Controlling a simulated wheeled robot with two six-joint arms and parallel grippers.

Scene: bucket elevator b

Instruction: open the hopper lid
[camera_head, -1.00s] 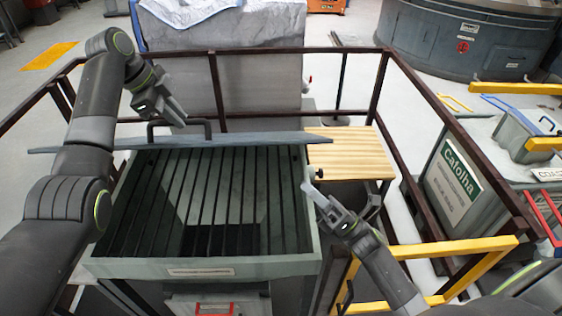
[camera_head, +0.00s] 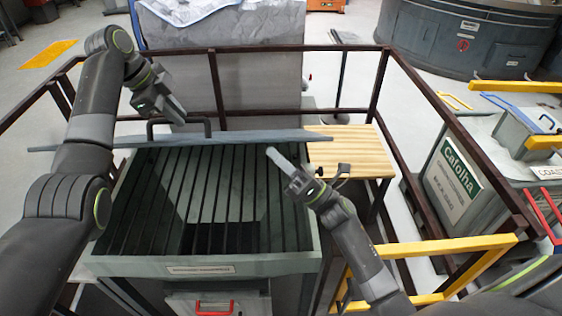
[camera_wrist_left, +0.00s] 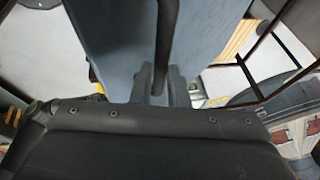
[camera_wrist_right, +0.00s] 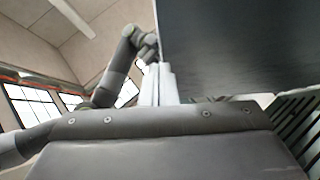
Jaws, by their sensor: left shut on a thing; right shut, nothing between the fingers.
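The hopper lid (camera_head: 250,137) is raised at the back of the hopper (camera_head: 215,265) and shows almost edge-on in the head view. Its blue-grey face fills much of the left wrist view (camera_wrist_left: 110,45). My left gripper (camera_head: 180,121) is shut on the dark lid handle (camera_wrist_left: 166,40) on the lid's far side. My right gripper (camera_head: 273,154) is shut and empty, over the right part of the hopper opening, close to the lid's near side. In the right wrist view its fingers (camera_wrist_right: 160,78) are beside the lid's dark face (camera_wrist_right: 240,50); I cannot tell whether they touch.
Dark bars form a grate (camera_head: 205,200) across the open hopper. A wooden board (camera_head: 350,152) lies right of the hopper. Brown railing (camera_head: 380,85) surrounds the area, with a yellow rail (camera_head: 445,248) at the front right. A labelled bin (camera_head: 453,185) stands beyond the railing.

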